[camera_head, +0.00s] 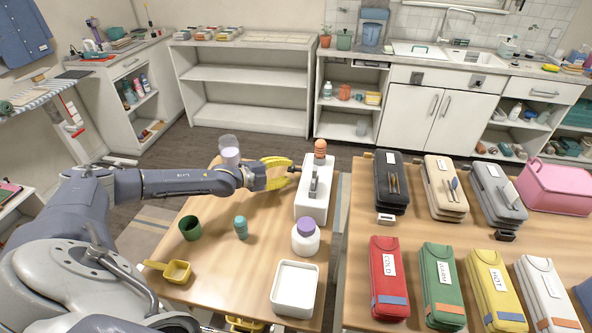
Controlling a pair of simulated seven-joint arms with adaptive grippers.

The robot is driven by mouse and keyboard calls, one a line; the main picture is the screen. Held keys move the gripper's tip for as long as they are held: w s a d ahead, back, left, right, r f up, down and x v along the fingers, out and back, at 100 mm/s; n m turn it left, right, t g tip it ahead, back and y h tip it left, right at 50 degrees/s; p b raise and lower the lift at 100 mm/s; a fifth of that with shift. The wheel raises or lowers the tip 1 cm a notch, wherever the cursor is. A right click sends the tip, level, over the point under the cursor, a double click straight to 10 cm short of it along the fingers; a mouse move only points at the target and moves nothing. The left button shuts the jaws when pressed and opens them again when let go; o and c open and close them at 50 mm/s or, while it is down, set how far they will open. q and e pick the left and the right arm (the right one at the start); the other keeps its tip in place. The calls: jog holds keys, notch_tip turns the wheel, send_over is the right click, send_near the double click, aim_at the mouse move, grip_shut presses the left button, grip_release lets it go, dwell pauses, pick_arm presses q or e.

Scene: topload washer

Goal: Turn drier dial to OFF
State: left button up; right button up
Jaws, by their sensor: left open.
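I cannot make out a drier, a dial or an OFF mark in this view. My left gripper (292,169) is open, at the end of the arm that reaches in from the left over the wooden table. Its fingers are small and partly lost against a yellow item (274,174) beside them. The fingertips are just left of a white box (311,204) with a grey handle-like part on top; I cannot tell whether they touch it. My right gripper does not show.
A purple-lidded jar (306,240), white tray (294,289), green cup (190,228), teal bottle (241,227) and yellow scoop (178,271) stand on the left table. The right table holds several labelled pouches and a pink bin (556,187). A floor gap separates the tables.

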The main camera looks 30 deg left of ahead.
aim_at(291, 170)
pick_arm(q)
jog(key=shift+x, duration=2.3)
jog(key=shift+o, duration=0.2)
grip_shut()
